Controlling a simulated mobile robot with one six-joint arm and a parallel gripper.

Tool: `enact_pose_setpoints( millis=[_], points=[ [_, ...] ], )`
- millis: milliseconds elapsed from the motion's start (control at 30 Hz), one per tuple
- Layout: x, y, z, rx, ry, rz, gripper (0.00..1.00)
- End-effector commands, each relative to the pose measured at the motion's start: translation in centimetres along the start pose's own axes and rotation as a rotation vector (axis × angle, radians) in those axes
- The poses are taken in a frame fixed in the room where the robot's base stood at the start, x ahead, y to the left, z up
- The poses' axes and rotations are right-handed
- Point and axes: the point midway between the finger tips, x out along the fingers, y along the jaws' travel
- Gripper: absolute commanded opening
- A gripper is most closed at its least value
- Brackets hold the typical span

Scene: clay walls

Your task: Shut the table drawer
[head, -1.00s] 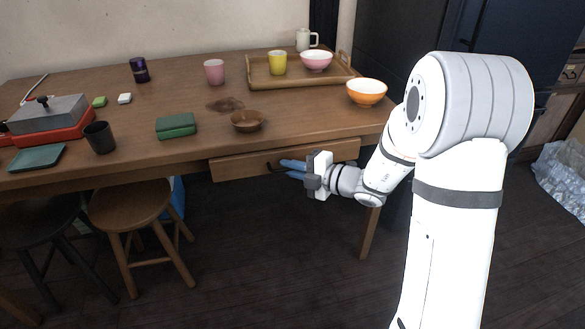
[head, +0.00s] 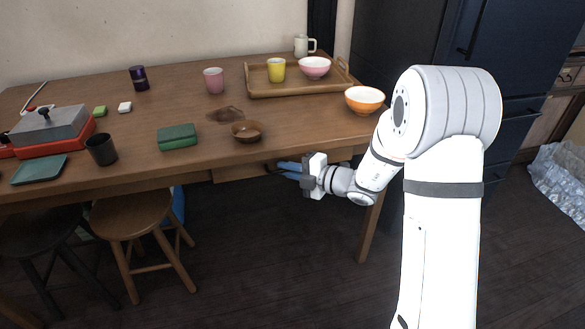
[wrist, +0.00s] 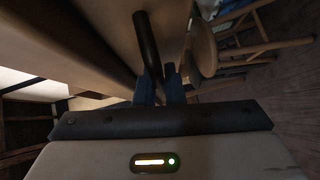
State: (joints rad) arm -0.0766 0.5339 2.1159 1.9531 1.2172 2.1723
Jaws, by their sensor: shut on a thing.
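The table drawer (head: 238,173) is under the front edge of the wooden table (head: 110,171). Its front shows as a narrow strip just below the tabletop edge and looks flush or nearly so; the exact gap is hard to tell. My gripper (head: 286,171) is at the drawer front, with its blue fingers pointing left at the dark handle. In the wrist view the dark bar handle (wrist: 147,45) runs down between the fingers (wrist: 160,88), which are shut on it. Part of the drawer front is hidden by my gripper and arm.
Two stools, one brown (head: 133,214) and one dark (head: 40,228), stand below the table at left. Floor right of the stools is clear.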

Motion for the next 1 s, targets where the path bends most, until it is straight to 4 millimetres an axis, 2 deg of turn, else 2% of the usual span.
enact_pose_setpoints(
  millis=[100,133,233,533,900,1000],
  points=[
    [0.2,0.3,0.1,-0.005,-0.003,0.005,0.0],
    [0.2,0.3,0.1,-0.006,-0.003,0.006,0.11],
    [0.3,0.3,0.1,-0.006,-0.003,0.006,0.18],
    [-0.2,0.5,0.1,-0.006,-0.004,0.006,0.18],
    [-6.1,0.5,0.1,-0.002,-0.006,0.004,0.18],
    [-7.1,0.3,0.0,-0.003,-0.003,0.003,0.18]
  ],
)
